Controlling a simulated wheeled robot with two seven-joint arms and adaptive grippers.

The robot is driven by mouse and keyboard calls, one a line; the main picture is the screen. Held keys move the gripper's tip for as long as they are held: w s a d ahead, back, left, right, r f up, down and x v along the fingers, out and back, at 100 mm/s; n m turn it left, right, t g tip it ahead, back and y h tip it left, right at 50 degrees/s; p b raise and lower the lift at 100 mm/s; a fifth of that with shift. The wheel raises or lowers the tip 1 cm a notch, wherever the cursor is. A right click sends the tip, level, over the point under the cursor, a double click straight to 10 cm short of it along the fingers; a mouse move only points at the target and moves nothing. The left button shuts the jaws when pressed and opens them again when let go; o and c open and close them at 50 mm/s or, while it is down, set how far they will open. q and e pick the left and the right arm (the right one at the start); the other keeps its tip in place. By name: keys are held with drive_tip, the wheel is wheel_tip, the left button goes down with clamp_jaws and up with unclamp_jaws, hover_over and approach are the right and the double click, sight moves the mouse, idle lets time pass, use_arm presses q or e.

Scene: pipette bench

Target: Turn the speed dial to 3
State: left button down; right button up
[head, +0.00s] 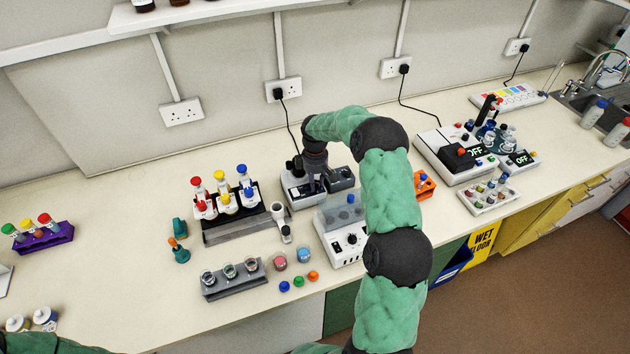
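My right gripper (315,186) points down over a small white and grey bench device (296,192), with its fingertips at or just above the device's top. The fingertips are small and dark against it, so I cannot tell whether they are open, shut or touching a knob. No speed dial or its number marks can be read; any dial under the gripper is hidden. A white box (345,252) with small black knobs on its front stands just in front, partly behind my arm. My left gripper is out of view; only green arm parts show at the bottom left.
A rack of red, yellow and blue-capped bottles (232,206) stands left of the device. A grey rack of small jars (232,277) is nearer the front edge. A larger instrument (447,162) with displays reading OFF stands to the right.

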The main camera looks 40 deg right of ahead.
drive_tip(key=o, duration=0.4)
wheel_tip(320, 180, up, 12)
idle(0.6)
idle(0.4)
